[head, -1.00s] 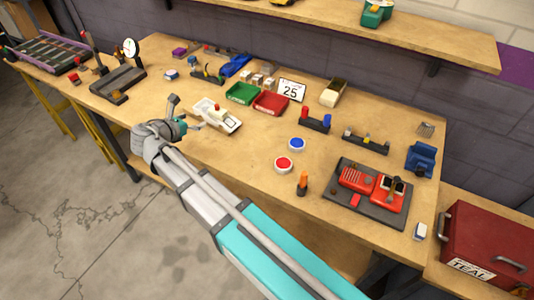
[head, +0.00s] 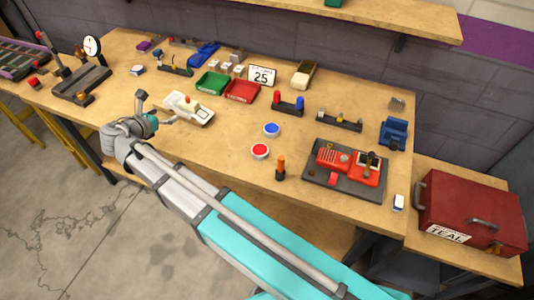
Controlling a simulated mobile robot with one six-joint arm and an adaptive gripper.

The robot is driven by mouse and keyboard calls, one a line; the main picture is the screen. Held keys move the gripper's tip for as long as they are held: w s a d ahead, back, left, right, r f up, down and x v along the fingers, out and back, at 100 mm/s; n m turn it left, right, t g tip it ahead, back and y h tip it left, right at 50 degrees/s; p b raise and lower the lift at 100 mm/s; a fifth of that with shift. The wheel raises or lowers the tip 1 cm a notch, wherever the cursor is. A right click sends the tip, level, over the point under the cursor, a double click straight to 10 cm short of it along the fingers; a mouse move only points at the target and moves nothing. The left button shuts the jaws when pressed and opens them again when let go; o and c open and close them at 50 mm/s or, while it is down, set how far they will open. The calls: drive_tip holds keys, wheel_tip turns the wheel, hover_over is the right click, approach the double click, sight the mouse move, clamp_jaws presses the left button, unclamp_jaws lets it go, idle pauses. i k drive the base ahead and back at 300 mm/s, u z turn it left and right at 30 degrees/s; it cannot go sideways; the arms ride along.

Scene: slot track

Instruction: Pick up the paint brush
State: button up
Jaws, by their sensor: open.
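I cannot make out a paint brush for certain at this size. A small upright piece with an orange top (head: 281,167) stands near the bench's front edge, but I cannot tell what it is. My gripper (head: 156,108) is open and looks empty, above the left half of the bench near its front edge. A white slot-car body (head: 189,109) is just right of the gripper in the picture. The gap between them is hard to judge.
The wooden bench (head: 230,138) holds a green tray (head: 212,84), a red tray (head: 242,91), red and blue round pots (head: 260,151), a dark mat with a red device (head: 345,165) and a blue vise-like tool (head: 394,132). A red toolbox (head: 470,208) stands at right.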

sight(281, 159)
drive_tip(key=k, duration=1)
